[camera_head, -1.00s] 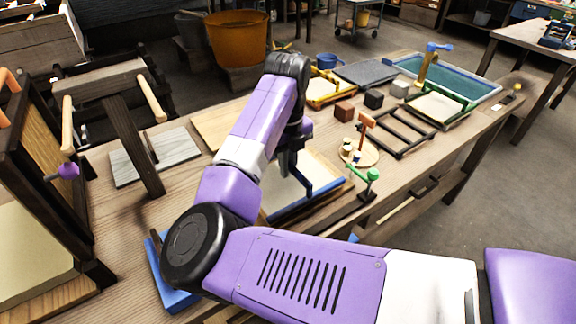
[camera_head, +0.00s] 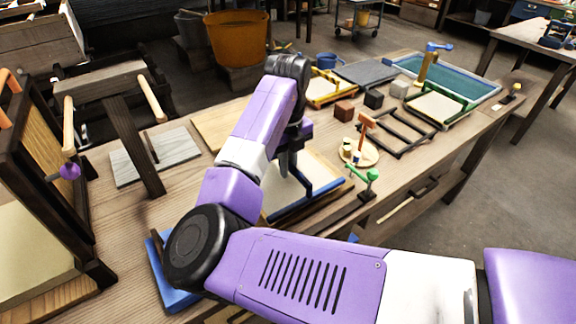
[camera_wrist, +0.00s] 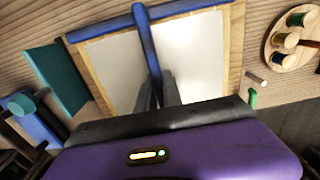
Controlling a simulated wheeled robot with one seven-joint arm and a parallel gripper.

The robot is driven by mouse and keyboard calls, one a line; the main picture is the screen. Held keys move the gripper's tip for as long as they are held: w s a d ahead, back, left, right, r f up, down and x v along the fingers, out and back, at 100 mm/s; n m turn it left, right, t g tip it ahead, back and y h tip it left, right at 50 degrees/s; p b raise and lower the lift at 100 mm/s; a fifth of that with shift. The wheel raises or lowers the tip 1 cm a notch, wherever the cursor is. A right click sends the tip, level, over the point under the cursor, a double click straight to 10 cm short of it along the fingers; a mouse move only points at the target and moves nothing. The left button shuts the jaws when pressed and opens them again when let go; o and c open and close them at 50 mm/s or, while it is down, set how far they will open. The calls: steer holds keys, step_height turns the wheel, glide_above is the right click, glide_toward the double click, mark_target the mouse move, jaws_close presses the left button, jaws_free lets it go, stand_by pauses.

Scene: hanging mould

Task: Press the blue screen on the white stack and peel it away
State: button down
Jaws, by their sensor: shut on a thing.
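The blue screen (camera_wrist: 147,42) shows in the wrist view as a blue bar down the middle, meeting a blue edge across the top. A pale white sheet surface (camera_wrist: 195,60) lies on both sides of the bar, inside a wooden border. My gripper (camera_wrist: 159,92) is shut on the blue bar at its near end. In the head view the blue edge (camera_head: 308,200) and white surface (camera_head: 280,190) are under my gripper (camera_head: 300,182), partly hidden by my arm. I cannot tell whether the screen touches the white stack.
A round wooden board with spools (camera_wrist: 290,40) stands to the right in the wrist view. A green-topped peg (camera_head: 371,176) is close by. A dark rack (camera_head: 400,132), a yellow frame (camera_head: 330,88) and a blue vat (camera_head: 450,80) lie farther back. A dark upright frame (camera_head: 45,190) stands left.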

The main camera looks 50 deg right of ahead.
steer(key=shift+s, duration=0.1)
stand_by(0.4)
steer(key=shift+r+p, duration=1)
steer(key=shift+r, duration=0.05)
steer(key=shift+r, duration=0.2)
steer(key=shift+r+p, duration=2.95)
steer(key=shift+r, duration=0.5)
